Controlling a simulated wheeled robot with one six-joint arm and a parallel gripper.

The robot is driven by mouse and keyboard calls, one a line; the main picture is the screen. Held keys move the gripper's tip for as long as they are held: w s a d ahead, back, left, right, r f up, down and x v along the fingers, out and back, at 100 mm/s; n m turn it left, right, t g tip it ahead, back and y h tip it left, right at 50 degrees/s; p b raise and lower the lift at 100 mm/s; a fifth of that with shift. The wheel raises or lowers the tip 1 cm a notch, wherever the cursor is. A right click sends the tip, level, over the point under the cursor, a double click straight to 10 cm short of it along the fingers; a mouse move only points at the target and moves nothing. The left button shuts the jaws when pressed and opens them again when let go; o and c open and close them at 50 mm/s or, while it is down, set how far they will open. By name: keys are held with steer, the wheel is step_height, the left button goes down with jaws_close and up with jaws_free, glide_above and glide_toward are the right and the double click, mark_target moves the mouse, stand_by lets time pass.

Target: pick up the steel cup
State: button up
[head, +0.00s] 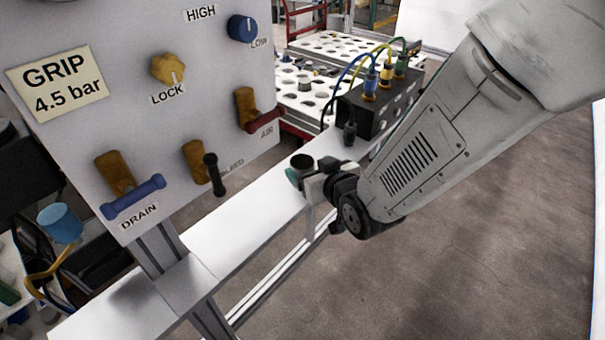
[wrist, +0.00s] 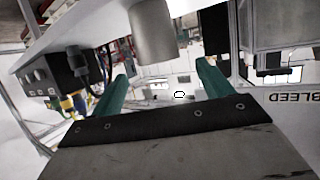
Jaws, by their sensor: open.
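The steel cup stands upright on the white ledge, its dark round mouth (head: 302,161) showing in the head view just behind my gripper (head: 297,178). The gripper hides most of its body there. In the wrist view, which looks upside down, the grey cup (wrist: 153,32) is at top centre, between the lines of the two green fingers. My gripper (wrist: 161,68) is open, with nothing seen clasped. The cup's rim is near the fingertips; I cannot tell whether either finger touches it.
A black box (head: 378,108) with coloured cables stands on the ledge behind the cup. A panel (head: 200,110) with knobs and levers rises at left; its black BLEED lever (head: 214,174) sticks out towards the ledge. The white ledge (head: 222,236) is clear in front of the cup.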

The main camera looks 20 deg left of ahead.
mark_target(297, 159)
steer(key=x, duration=0.7)
steer(key=shift+w+a+f, duration=0.15)
steer(key=shift+w+f, duration=0.05)
steer(key=shift+w, duration=0.05)
steer(key=c, duration=1.1)
